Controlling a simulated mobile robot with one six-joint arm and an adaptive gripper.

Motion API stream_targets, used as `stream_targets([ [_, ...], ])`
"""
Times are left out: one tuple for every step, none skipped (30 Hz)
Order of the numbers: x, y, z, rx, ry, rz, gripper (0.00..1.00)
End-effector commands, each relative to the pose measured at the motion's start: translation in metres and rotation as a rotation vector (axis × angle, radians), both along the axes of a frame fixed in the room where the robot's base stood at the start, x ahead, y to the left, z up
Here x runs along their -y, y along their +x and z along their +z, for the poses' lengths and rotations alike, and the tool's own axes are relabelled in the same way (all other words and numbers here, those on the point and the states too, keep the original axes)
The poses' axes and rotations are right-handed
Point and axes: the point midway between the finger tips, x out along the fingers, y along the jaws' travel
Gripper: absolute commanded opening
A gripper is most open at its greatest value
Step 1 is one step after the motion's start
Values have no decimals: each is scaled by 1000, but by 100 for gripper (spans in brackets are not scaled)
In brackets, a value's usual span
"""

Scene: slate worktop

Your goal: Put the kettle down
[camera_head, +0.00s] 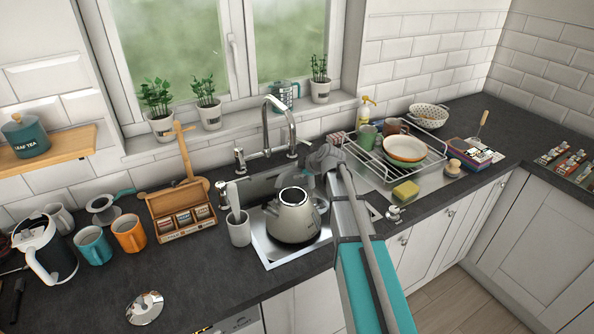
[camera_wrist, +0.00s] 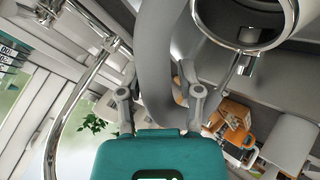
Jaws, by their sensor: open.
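My gripper (camera_head: 326,158) is just behind and right of the kettle, and my forearm hides part of the sink. In the wrist view my gripper (camera_wrist: 161,100) has its two fingers apart, with the grey curved kettle handle (camera_wrist: 156,60) passing between them. A shiny round rim fills the top right of that view.
A chrome tap (camera_head: 290,125) stands behind the kettle. A dish rack (camera_head: 405,155) with bowls is on the right. A white and black kettle (camera_head: 45,250) and mugs stand far left. The front left worktop is mostly clear.

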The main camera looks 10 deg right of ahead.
Motion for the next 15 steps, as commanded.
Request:
stream_targets([
  [2, -5, 7, 0, 1, -1, 47],
  [3, -6, 9, 0, 1, -1, 47],
  [5, -9, 12, 0, 1, -1, 47],
  [6, -11, 14, 0, 1, -1, 47],
  [8, -14, 17, 0, 0, -2, 47],
  [10, -17, 20, 0, 0, -2, 47],
  [11, -19, 23, 1, -1, -1, 47],
  [12, -21, 25, 0, 0, 0, 47],
  [14, -24, 29, 0, -1, -1, 47],
  [15, -27, 31, 0, -1, -1, 47],
  [17, -29, 33, 0, -1, -1, 47],
  [19, -32, 37, 0, -1, -1, 47],
  [20, -34, 39, -1, 0, -1, 47],
  [22, -37, 41, -1, 0, -1, 47],
  [24, -40, 45, -1, 0, -1, 47],
])
